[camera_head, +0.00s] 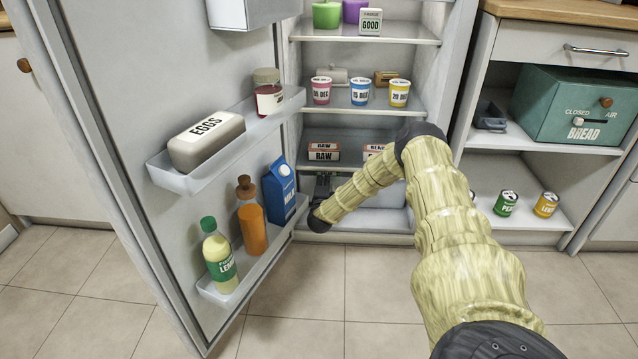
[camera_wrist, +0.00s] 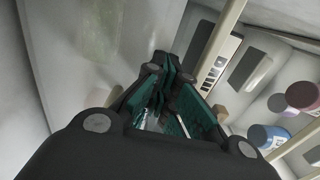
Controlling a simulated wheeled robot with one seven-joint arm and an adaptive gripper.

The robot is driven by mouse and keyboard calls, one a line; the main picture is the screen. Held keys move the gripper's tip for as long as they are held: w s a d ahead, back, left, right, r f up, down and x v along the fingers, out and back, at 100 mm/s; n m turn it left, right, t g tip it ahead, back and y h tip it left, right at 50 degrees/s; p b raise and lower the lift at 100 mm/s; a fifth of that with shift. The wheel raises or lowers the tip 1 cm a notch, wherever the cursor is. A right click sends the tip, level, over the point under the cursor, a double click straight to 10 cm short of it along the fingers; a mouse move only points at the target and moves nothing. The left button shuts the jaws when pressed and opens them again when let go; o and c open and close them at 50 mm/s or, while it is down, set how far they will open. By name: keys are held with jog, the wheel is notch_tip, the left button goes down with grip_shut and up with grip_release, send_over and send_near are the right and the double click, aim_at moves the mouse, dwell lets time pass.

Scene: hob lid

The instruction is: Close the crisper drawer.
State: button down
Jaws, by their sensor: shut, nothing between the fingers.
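The crisper drawer (camera_head: 384,195) is a pale panel low in the open fridge, below the shelf with the raw packs. My arm covers much of it, and I cannot tell how far it stands out. My gripper (camera_head: 322,184) is low inside the fridge, at the left side of the drawer area, partly hidden by my own wrist. In the wrist view my gripper (camera_wrist: 166,78) shows its dark and green fingers close together, shut and empty. A broad pale surface fills the left of that view; I cannot tell if the fingers touch it.
The fridge door (camera_head: 135,130) stands wide open at the left, with eggs (camera_head: 207,140), a milk carton (camera_head: 280,190) and bottles on its racks. Raw packs (camera_head: 323,151) and cups (camera_head: 360,92) stand on shelves above. A bread box (camera_head: 580,105) is at the right. The floor is clear.

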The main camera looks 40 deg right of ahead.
jog(key=shift+w+d+r, duration=0.15)
jog(key=shift+d+r, duration=0.15)
jog(key=p+v, duration=0.5)
jog(key=v, duration=0.9)
jog(key=shift+a+f+p, duration=0.3)
jog(key=shift+a, duration=0.05)
